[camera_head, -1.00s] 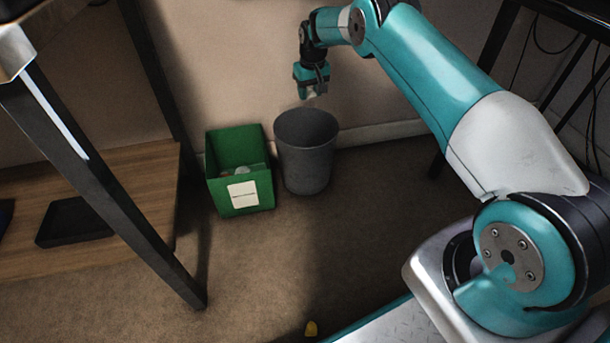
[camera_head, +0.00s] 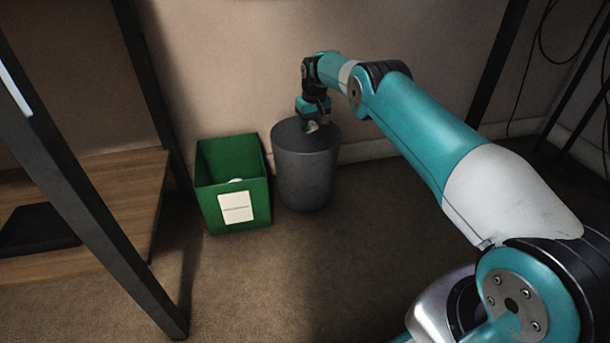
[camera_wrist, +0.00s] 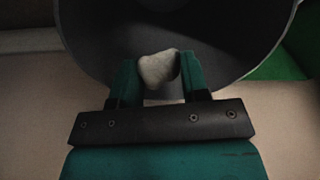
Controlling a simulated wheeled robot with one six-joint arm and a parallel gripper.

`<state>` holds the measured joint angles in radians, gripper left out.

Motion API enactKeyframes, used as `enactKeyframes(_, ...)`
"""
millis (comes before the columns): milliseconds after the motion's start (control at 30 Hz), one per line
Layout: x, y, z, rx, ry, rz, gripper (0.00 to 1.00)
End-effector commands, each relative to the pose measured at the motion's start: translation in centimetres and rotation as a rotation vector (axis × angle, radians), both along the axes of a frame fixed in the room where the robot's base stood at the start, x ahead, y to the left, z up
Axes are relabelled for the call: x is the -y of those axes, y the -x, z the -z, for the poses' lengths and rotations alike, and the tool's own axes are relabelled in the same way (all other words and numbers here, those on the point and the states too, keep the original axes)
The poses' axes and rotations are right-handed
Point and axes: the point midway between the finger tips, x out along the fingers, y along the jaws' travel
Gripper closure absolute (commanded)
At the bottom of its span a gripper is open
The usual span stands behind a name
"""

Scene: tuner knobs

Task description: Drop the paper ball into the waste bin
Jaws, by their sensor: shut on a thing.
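The paper ball (camera_wrist: 159,69) is a crumpled pale lump held between the two teal fingers of my gripper (camera_wrist: 161,78) in the wrist view. In the head view the paper ball (camera_head: 311,127) shows as a small pale spot at the tip of my gripper (camera_head: 313,123). The waste bin (camera_head: 306,176) is dark grey, round and upright on the floor near the wall. My gripper points down at the bin's mouth, around rim height. The bin's dark inside (camera_wrist: 220,40) lies beyond the ball in the wrist view.
A green box (camera_head: 233,190) with a white label stands just left of the bin, with something pale inside. A desk with a dark leg (camera_head: 85,190) and a low wooden shelf (camera_head: 125,200) is at the left. The carpet in front of the bin is clear.

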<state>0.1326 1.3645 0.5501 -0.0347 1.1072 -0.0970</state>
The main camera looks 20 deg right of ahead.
Motion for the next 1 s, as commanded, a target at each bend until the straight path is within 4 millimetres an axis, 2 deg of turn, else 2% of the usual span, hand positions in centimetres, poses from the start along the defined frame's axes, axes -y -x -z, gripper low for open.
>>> enactKeyframes(33,0.0,0.0,1.0,0.0,0.0,0.0,0.8)
enactKeyframes(100,0.0,0.0,1.4,0.001,0.0,0.0,0.8)
enactKeyframes(400,0.0,0.0,1.6,0.001,0.0,0.0,0.8)
enactKeyframes(433,0.0,0.0,1.6,0.001,0.0,0.0,0.56)
enactKeyframes(533,0.0,0.0,1.6,0.001,0.0,0.0,0.33)
enactKeyframes(567,0.0,0.0,1.6,0.001,0.0,0.0,0.29)
enactKeyframes(867,0.0,0.0,1.3,0.001,0.0,0.0,0.29)
enactKeyframes(1000,0.0,0.1,-0.5,0.002,0.0,0.0,0.29)
